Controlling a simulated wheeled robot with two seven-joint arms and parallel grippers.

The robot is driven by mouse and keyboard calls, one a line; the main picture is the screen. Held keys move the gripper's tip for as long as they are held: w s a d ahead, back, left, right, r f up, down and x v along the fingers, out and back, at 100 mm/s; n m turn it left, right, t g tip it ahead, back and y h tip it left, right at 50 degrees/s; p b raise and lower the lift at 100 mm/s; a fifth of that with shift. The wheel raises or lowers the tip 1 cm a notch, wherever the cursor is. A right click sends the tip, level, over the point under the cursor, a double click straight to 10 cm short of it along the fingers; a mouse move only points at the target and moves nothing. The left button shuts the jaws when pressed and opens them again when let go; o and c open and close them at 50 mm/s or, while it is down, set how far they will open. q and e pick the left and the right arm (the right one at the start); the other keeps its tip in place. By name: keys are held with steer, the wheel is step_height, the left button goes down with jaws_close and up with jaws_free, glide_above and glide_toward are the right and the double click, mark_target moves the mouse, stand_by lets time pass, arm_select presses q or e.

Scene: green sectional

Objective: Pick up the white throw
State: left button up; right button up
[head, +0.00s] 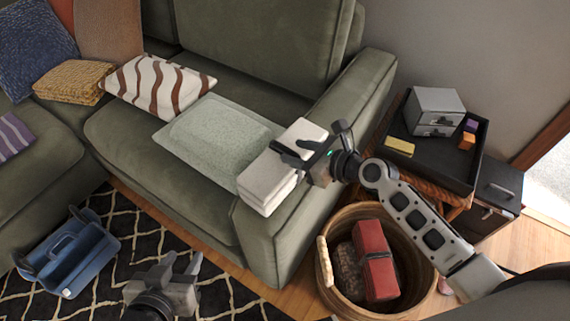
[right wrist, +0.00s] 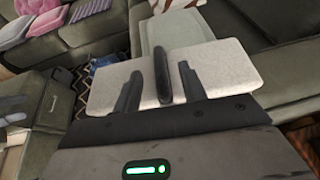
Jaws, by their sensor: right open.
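The white throw (head: 267,183) is a folded, thick stack lying across the front part of the green sofa's right arm. It also shows as a pale slab in the right wrist view (right wrist: 225,70). My right gripper (head: 302,150) is open over the throw, with its dark fingers across its upper part. In the right wrist view the fingers (right wrist: 162,78) overlap the throw; whether they touch it I cannot tell. My left gripper (head: 180,262) is low over the patterned rug, away from the throw, and looks open and empty.
A grey-green folded blanket (head: 215,135) lies on the seat beside the throw. A wicker basket (head: 328,275) with a red item stands right of the sofa arm. A side table with a black tray (head: 455,165) is behind. A blue caddy (head: 72,255) sits on the rug.

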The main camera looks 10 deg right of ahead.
steer(key=shift+x, duration=1.05)
jaws_close()
steer(key=shift+r, duration=0.1)
